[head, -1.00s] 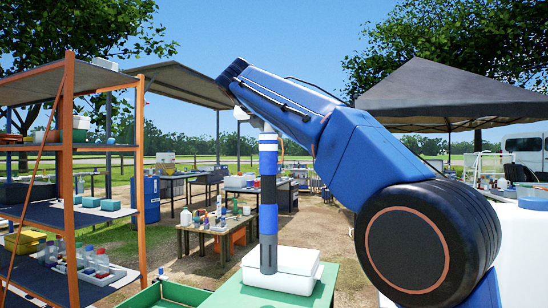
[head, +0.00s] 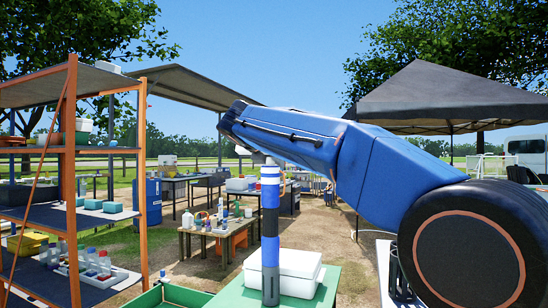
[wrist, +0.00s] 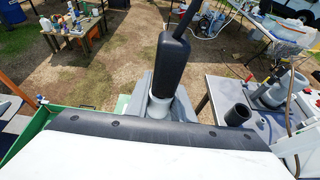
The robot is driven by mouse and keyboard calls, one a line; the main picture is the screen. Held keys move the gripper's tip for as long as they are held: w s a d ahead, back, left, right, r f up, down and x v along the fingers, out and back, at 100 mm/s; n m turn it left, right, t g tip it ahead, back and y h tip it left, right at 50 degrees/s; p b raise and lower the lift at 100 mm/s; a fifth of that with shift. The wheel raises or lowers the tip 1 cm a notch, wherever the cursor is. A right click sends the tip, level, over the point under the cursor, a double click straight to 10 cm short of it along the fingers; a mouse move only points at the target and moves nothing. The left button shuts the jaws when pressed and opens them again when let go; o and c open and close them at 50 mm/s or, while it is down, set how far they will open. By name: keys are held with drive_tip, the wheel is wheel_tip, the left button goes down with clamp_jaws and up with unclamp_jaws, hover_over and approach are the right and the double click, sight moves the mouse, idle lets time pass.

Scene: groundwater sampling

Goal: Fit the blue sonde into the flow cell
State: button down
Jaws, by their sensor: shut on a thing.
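The blue sonde (head: 270,230) hangs upright in the head view, with white stripes near its top, a dark band below and a grey lower end. It shows in front of the white box. My gripper (wrist: 160,106) is shut on the sonde's upper end; in the head view my blue arm hides the jaws. In the wrist view a black rounded piece and a pale grey collar show at the jaws. An open dark upright cylinder (wrist: 238,115) stands on a grey table at the right, apart from the sonde; I cannot tell surely whether it is the flow cell.
A white lidded box (head: 300,272) stands on a green table (head: 325,292). An orange-framed shelf (head: 72,190) stands at the left. A wooden table with bottles (head: 190,240) is further back. A grey device (wrist: 272,94) stands near the dark cylinder.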

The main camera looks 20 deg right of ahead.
idle(0.3)
drive_tip(key=c, duration=1.5)
unclamp_jaws()
drive_tip(key=shift+f, duration=0.1)
drive_tip(key=shift+c, duration=0.2)
drive_tip(key=v, duration=1.2)
